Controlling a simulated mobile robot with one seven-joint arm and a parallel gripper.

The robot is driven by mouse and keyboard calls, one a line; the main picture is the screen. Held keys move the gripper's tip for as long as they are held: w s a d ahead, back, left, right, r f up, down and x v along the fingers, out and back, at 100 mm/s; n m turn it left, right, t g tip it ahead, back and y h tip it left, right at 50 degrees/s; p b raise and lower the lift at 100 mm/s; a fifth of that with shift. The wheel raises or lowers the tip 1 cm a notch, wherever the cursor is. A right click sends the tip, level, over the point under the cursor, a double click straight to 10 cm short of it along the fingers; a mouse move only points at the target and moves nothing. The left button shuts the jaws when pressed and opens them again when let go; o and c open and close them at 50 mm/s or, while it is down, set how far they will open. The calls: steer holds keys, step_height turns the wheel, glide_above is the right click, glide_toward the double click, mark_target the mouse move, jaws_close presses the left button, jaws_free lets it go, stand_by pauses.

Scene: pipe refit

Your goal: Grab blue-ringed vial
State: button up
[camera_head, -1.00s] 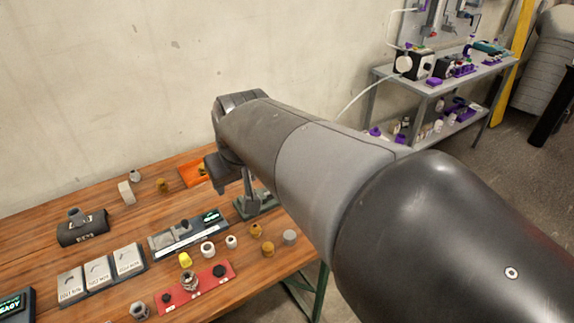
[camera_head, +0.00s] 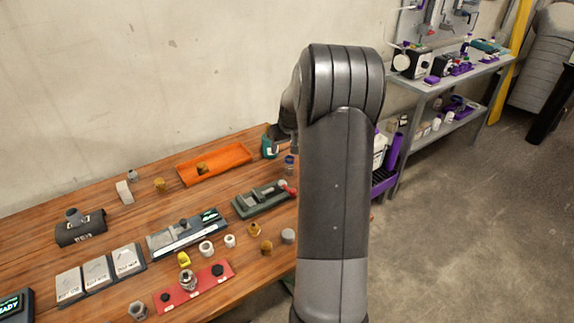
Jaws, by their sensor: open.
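A small vial with a blue band (camera_head: 289,162) stands on the wooden bench near its right back part, close to the left edge of my arm. My gripper (camera_head: 281,138) shows only in part, as dark pieces left of my raised arm, above and just left of the vial in the picture. It is open, and nothing shows held in it. My arm hides part of the gripper and the bench behind it. I cannot tell how far the gripper is from the vial.
A teal object (camera_head: 268,148) stands beside the vial. An orange tray (camera_head: 222,160) lies left of it. A green vise-like fixture (camera_head: 262,200) with a red part sits in front. Several fittings and a red plate (camera_head: 196,290) fill the bench front.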

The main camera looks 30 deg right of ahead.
glide_above(292, 159)
steer(key=s, duration=0.2)
step_height(292, 159, down, 5)
steer(key=x, duration=0.4)
steer(key=shift+w+a+f, duration=0.15)
steer(key=shift+f, duration=0.25)
steer(key=shift+x, duration=2.85)
steer(key=shift+a, duration=0.25)
steer(key=shift+c, duration=0.5)
steer(key=c, duration=1)
steer(key=shift+o, duration=0.2)
